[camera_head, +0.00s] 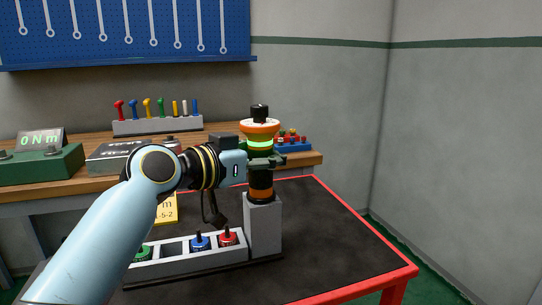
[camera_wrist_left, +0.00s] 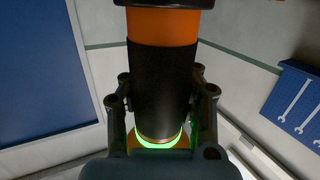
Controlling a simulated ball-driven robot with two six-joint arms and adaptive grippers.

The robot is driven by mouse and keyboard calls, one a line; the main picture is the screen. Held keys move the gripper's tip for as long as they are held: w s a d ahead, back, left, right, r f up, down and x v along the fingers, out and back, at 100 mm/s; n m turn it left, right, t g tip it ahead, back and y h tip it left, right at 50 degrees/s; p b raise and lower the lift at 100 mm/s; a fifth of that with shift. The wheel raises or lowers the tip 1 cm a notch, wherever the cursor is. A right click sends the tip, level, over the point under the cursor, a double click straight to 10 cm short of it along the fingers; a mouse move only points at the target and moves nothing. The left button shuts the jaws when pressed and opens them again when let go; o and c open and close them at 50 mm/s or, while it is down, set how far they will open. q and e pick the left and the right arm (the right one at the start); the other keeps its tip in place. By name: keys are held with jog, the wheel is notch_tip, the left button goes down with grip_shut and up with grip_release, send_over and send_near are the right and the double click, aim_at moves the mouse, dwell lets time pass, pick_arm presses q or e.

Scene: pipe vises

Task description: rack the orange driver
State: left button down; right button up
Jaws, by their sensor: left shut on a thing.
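The orange driver (camera_head: 260,129) stands upright, with a black body, an orange top, a glowing green ring and an orange lower band. My left gripper (camera_head: 264,159) is shut on its middle. In the left wrist view, the gripper fingers (camera_wrist_left: 160,98) flank the driver's black sleeve (camera_wrist_left: 161,75). The driver's lower end meets the top of a tall grey block (camera_head: 263,229) at the right end of the rack; I cannot tell whether it sits inside or just above. My right gripper is not in view.
A low grey rack (camera_head: 178,267) holds green, blue and red pieces, with one slot looking empty. It stands on a dark table (camera_head: 325,238) with a red edge. Behind is a wooden bench (camera_head: 60,187) with tools and a torque display (camera_head: 40,141). The table's right side is clear.

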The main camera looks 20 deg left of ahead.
pick_arm(q)
jog(key=shift+f, duration=0.1)
jog(key=c, duration=0.9)
grip_release()
jog(key=shift+f, duration=0.1)
jog(key=v, duration=1.2)
